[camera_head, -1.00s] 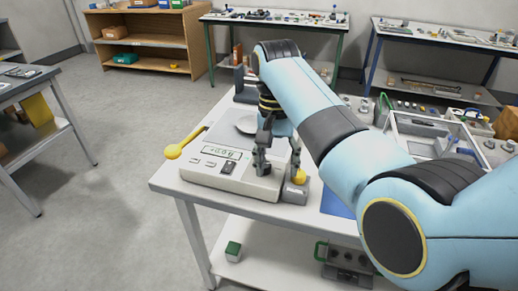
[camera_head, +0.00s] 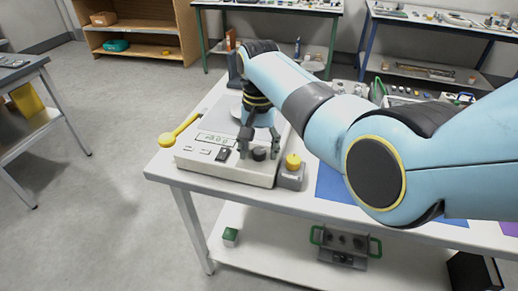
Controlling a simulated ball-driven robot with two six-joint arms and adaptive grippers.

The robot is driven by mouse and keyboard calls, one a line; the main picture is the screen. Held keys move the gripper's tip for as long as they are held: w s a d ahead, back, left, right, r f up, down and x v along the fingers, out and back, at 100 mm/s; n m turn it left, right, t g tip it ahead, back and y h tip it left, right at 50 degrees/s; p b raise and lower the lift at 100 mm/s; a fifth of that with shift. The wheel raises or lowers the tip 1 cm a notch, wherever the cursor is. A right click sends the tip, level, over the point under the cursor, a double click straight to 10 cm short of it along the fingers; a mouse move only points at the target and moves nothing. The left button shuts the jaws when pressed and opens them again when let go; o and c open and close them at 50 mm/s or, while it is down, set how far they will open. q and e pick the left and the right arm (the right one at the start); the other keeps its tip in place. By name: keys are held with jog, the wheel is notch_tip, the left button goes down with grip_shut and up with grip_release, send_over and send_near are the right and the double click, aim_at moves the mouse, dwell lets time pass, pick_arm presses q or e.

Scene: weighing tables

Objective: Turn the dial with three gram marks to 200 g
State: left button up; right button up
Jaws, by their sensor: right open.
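A pale bench scale (camera_head: 233,170) stands at the near left of the white table. The dial's marks are too small to read. My right gripper (camera_head: 259,152) is open, pointing down, with one finger on each side of the black dial; I cannot tell whether they touch it. A grey block with a yellow knob (camera_head: 293,161) stands just right of the scale. My left gripper is not in view.
A yellow scoop (camera_head: 179,130) lies left of the scale. A blue mat (camera_head: 335,184) lies to the right, partly under my right arm.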

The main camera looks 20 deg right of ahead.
jog(key=shift+f, duration=0.1)
grip_shut()
dwell(0.4)
